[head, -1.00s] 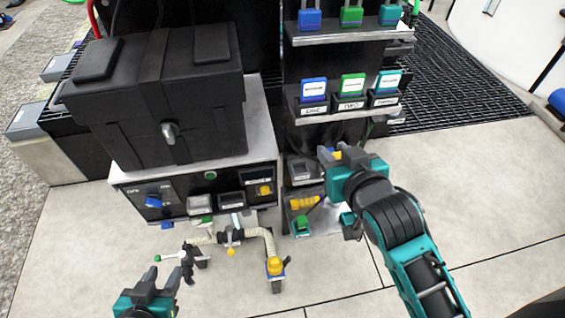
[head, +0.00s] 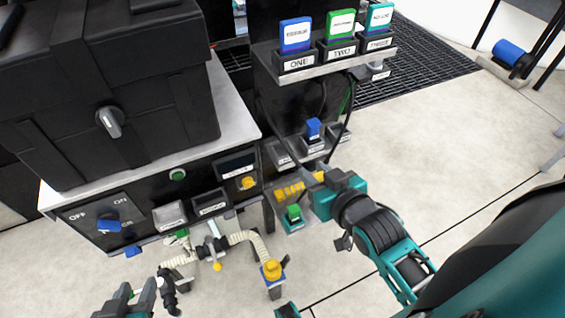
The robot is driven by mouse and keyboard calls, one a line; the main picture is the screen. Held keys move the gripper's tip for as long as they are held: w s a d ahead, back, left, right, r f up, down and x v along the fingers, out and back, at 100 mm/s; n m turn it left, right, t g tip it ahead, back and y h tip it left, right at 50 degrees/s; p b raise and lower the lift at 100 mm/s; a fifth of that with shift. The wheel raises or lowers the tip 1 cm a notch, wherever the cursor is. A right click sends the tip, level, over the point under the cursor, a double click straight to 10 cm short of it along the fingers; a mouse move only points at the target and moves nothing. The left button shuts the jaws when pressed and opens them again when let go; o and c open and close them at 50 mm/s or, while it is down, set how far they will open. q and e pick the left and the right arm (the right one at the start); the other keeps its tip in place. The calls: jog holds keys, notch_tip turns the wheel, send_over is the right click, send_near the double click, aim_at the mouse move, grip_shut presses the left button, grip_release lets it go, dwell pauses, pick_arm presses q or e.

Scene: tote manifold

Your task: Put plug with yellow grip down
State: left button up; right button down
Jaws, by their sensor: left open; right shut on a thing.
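My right gripper (head: 328,182) is shut on the plug with yellow grip (head: 319,176). Only a small yellow part of the plug shows at the fingertips; the rest is hidden by the gripper. It is at the right end of the low grey shelf (head: 296,222), beside a ribbed yellow piece (head: 290,191). I cannot tell whether the plug touches the shelf. My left gripper (head: 146,292) is open and empty at the lower left, in front of the panel.
A green-topped block (head: 294,212) sits on the low shelf. A blue plug (head: 313,129) stands in a holder above it. Blue, green and teal cards stand in labelled holders ONE (head: 296,62), TWO and THREE. A beige hose (head: 250,238) runs below the switch panel.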

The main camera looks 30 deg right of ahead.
jog(key=w+b, duration=0.1)
jog(key=w, duration=0.5)
jog(key=w+b, duration=0.1)
jog(key=w, duration=0.5)
jog(key=w+d, duration=0.1)
jog(key=w, duration=0.5)
jog(key=shift+d+f+b, duration=0.1)
jog(key=shift+f+b, duration=0.15)
jog(key=shift+b, duration=0.15)
notch_tip(320, 180, down, 3)
jog(key=shift+s+f+b, duration=0.1)
jog(key=shift+b, duration=0.7)
jog(key=shift+f, duration=0.1)
jog(key=shift+f, duration=0.15)
jog(key=c, duration=0.8)
grip_release()
